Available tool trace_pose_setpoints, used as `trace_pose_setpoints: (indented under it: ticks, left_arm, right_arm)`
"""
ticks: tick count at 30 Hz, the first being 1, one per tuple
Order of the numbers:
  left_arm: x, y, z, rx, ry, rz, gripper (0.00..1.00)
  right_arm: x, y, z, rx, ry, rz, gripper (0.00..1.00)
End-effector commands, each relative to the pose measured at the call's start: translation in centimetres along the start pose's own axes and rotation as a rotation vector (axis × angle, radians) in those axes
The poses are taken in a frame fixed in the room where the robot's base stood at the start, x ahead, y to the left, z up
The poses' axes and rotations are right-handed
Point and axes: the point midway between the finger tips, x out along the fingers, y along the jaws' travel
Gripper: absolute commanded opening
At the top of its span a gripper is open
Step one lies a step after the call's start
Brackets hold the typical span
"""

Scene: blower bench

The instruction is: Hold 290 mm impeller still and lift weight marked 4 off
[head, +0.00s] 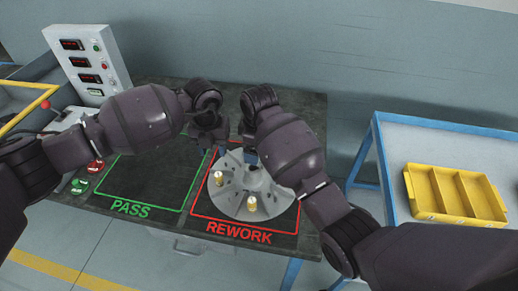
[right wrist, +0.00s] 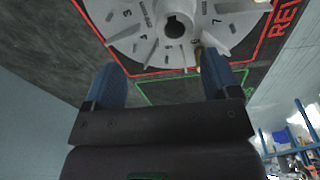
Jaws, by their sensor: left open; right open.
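The grey finned impeller (head: 240,197) lies flat inside the red REWORK outline. It carries two small brass weights, one at its left edge (head: 217,179) and one at its front (head: 252,205). I cannot read which is marked 4. In the right wrist view the impeller (right wrist: 150,45) shows a dark keyed bore and numerals on its face. A brass piece (right wrist: 198,55) is partly hidden behind a blue finger. My right gripper (right wrist: 162,82) is open and empty by the rim; my right arm mostly hides it in the head view. My left gripper (head: 209,142) is open and empty behind the impeller's left side.
The green PASS outline (head: 150,205) left of the impeller is empty. Red and green buttons (head: 88,175) sit at the bench's left edge, with a control panel (head: 84,62) behind. A yellow divided tray (head: 455,195) stands on the blue-framed table (head: 400,140) at right.

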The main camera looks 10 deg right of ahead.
Motion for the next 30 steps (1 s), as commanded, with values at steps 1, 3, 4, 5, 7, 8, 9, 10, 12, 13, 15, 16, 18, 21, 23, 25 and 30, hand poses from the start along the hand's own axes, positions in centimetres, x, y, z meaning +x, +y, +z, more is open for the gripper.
trace_pose_setpoints:
  ticks: [1,3,4,5,7,8,9,10,12,13,15,16,18,21,23,25,30]
  left_arm:
    - [0.0,0.0,0.0,0.000,0.000,0.000,0.43]
    - [0.0,0.0,0.0,0.000,0.000,0.000,0.43]
    - [0.0,0.0,0.0,0.000,0.000,0.000,0.43]
    - [0.0,0.0,0.0,0.000,0.000,0.000,0.43]
    - [0.0,0.0,0.0,0.000,0.000,0.000,0.43]
    - [0.0,0.0,0.0,0.000,0.000,0.000,0.43]
    - [0.0,0.0,0.0,0.000,0.000,0.000,0.43]
    - [0.0,0.0,0.0,0.000,0.000,0.000,0.43]
    - [0.0,0.0,0.0,0.000,0.000,0.000,0.43]
    - [0.0,0.0,0.0,0.000,0.000,0.000,0.43]
    - [0.0,0.0,0.0,0.000,0.000,0.000,0.43]
    - [0.0,0.0,0.0,0.000,0.000,0.000,0.43]
    - [0.0,0.0,0.0,0.000,0.000,0.000,0.43]
    - [0.0,0.0,0.0,0.000,0.000,0.000,0.43]
    - [0.0,0.0,0.0,0.000,0.000,0.000,0.43]
    - [0.0,0.0,0.0,0.000,0.000,0.000,0.43]
    - [0.0,0.0,0.0,0.000,0.000,0.000,0.43]
  right_arm:
    - [0.0,-0.4,0.4,-0.024,-0.023,-0.023,0.82]
    - [0.0,-0.8,0.8,-0.056,-0.049,-0.051,0.82]
    - [-0.1,-0.9,1.0,-0.067,-0.057,-0.060,0.82]
    - [-0.1,-1.0,1.1,-0.079,-0.063,-0.067,0.82]
    - [0.0,-1.1,1.2,-0.097,-0.069,-0.074,0.82]
    - [0.1,-1.1,1.2,-0.101,-0.068,-0.074,0.82]
    - [0.3,-1.1,1.2,-0.105,-0.067,-0.073,0.82]
    - [0.5,-1.2,1.2,-0.106,-0.067,-0.073,0.82]
    - [1.2,-1.2,1.3,-0.106,-0.067,-0.074,0.82]
    - [1.6,-1.2,1.3,-0.105,-0.067,-0.075,0.82]
    - [2.6,-1.4,1.4,-0.104,-0.068,-0.075,0.82]
    - [3.0,-1.4,1.4,-0.104,-0.068,-0.074,0.82]
    - [4.2,-1.4,1.5,-0.104,-0.068,-0.074,0.82]
    - [5.7,-1.6,1.6,-0.105,-0.066,-0.073,0.82]
    - [6.7,-1.6,1.6,-0.105,-0.066,-0.074,0.82]
    - [7.7,-1.7,1.7,-0.105,-0.067,-0.074,0.82]
    - [9.6,-1.8,1.8,-0.104,-0.067,-0.073,0.82]
